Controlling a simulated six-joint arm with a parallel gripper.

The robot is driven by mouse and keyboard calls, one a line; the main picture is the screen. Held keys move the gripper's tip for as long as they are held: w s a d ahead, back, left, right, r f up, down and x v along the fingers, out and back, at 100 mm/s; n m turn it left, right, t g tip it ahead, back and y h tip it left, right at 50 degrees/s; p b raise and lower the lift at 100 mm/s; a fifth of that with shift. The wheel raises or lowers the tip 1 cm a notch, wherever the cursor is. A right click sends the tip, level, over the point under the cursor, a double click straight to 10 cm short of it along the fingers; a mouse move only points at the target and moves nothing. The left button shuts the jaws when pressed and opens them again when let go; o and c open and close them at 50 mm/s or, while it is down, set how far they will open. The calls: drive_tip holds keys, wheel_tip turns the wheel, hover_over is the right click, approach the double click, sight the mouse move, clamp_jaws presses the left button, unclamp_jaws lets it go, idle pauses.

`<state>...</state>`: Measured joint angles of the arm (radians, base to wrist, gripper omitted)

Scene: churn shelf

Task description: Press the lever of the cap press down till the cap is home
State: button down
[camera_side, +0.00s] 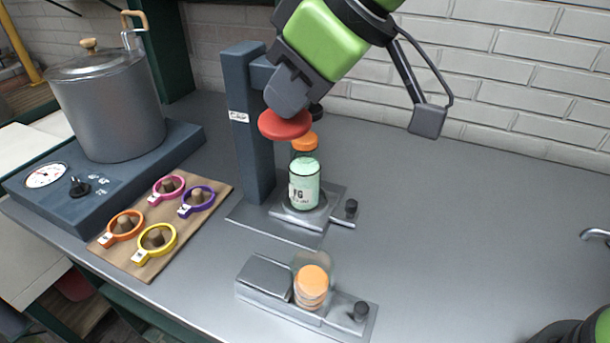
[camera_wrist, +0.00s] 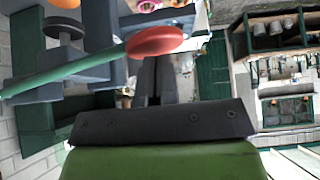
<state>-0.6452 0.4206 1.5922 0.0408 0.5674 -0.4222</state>
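The cap press (camera_side: 250,140) is a dark blue-grey column on a metal base. Its lever ends in a red knob (camera_side: 285,125); in the wrist view the green lever bar (camera_wrist: 65,76) runs to that knob (camera_wrist: 155,41). A bottle (camera_side: 304,185) of pale green liquid stands upright on the press base, with an orange cap (camera_side: 305,141) at its top. How deep the cap sits is unclear. My gripper (camera_side: 285,105) is just above the knob, its fingers (camera_wrist: 153,78) together and nothing seen between them. I cannot tell whether they touch the knob.
A board (camera_side: 130,255) with several coloured rings lies left, beside a steel pot (camera_side: 108,105) on a blue-grey base. The counter to the right is mostly clear; a brick wall (camera_side: 480,75) is behind.

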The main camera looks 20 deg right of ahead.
sight(296, 119)
drive_tip(key=shift+f, duration=0.15)
drive_tip(key=shift+f, duration=0.7)
drive_tip(key=shift+w+d+f, duration=0.1)
drive_tip(key=shift+d+f, duration=0.05)
drive_tip(key=shift+f, duration=0.8)
drive_tip(key=shift+w+d+f, duration=0.1)
drive_tip(key=shift+f, duration=0.55)
